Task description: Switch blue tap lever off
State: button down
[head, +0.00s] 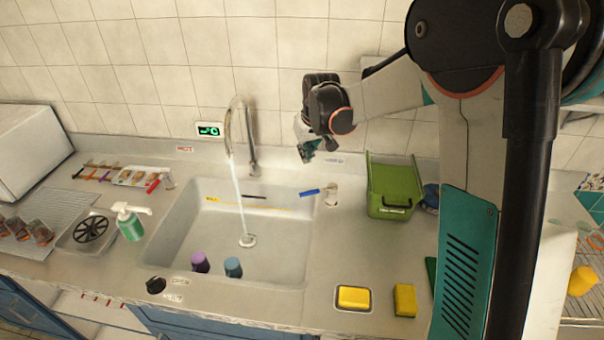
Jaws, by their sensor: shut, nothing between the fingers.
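The blue tap lever (310,192) sticks out to the left from a small pale post (331,194) at the right rim of the sink. The chrome faucet (250,140) stands at the back of the sink, and a stream of water (238,190) runs from its spout into the basin. My gripper (305,155) is shut and empty, above the counter behind the sink. It is above and behind the blue lever and apart from it in the picture. How far apart they are in depth is hard to tell.
The sink (190,235) holds a purple cup (200,262) and a blue cup (233,267). A green bin (390,190) stands right of the lever. Yellow sponges (353,297) lie at the front right. A soap bottle (130,225) stands at left. The counter in front of the lever is clear.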

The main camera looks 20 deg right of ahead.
aim_at(318, 191)
jog(key=shift+w+d+f, duration=0.1)
jog(key=shift+w+f, duration=0.85)
jog(key=shift+f, duration=0.05)
notch_tip(318, 191, down, 10)
jog(key=b, duration=0.3)
jog(key=shift+s+b, duration=0.3)
jog(key=shift+b, duration=0.1)
